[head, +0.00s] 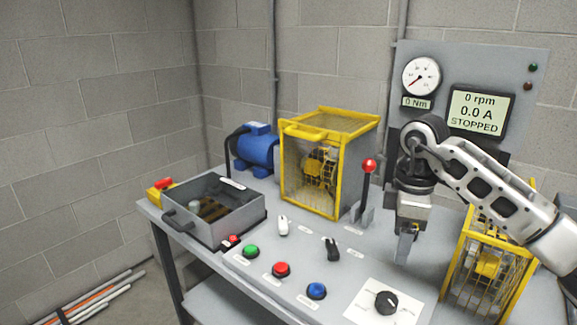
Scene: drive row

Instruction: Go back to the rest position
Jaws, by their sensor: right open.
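My right gripper (404,248) hangs pointing down over the right half of the bench (330,278). It is open and empty, behind the black rotary knob (386,302) and to the right of the lever with the red ball (369,166). It appears apart from both. My right arm comes in from the right edge and hides part of the back panel and the right-hand yellow cage. My left gripper is not in view.
A yellow cage (345,122) and a second one (500,250) stand on the bench. A grey open box (255,207), blue motor (256,148), green button (250,251), red button (281,269) and blue button (316,291) are at left and front. The panel display (477,112) reads STOPPED.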

